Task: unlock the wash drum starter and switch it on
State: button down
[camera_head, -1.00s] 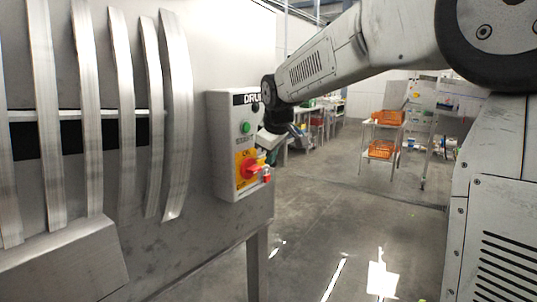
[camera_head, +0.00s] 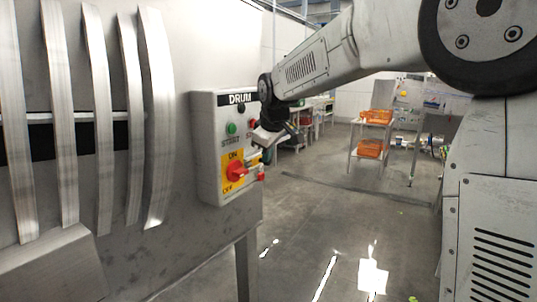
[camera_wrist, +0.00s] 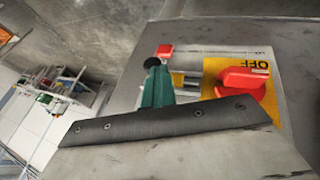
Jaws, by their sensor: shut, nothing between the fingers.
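The grey starter box (camera_head: 208,150) marked DRUM is on the side of the steel machine, left of my gripper. It has a green start button (camera_head: 232,128), a stop button (camera_head: 252,124) and a yellow ON/OFF plate with a red rotary handle (camera_head: 237,172). In the wrist view the red handle (camera_wrist: 240,83) lies beside the OFF lettering. A small red piece (camera_head: 261,174) is at the box's lower right; it also shows in the wrist view (camera_wrist: 165,50). I cannot tell if it is a lock.
Curved metal slats (camera_head: 152,120) line the machine at left. A cart (camera_head: 358,150) with orange crates stands behind at right. The grey floor (camera_head: 320,215) between is open.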

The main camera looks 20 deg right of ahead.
jog(key=s+a+v, duration=0.1)
jog(key=a+v, duration=0.1)
jog(key=v, duration=1.1)
jog(key=shift+a+f, duration=0.2)
jog(key=shift+f, duration=0.25)
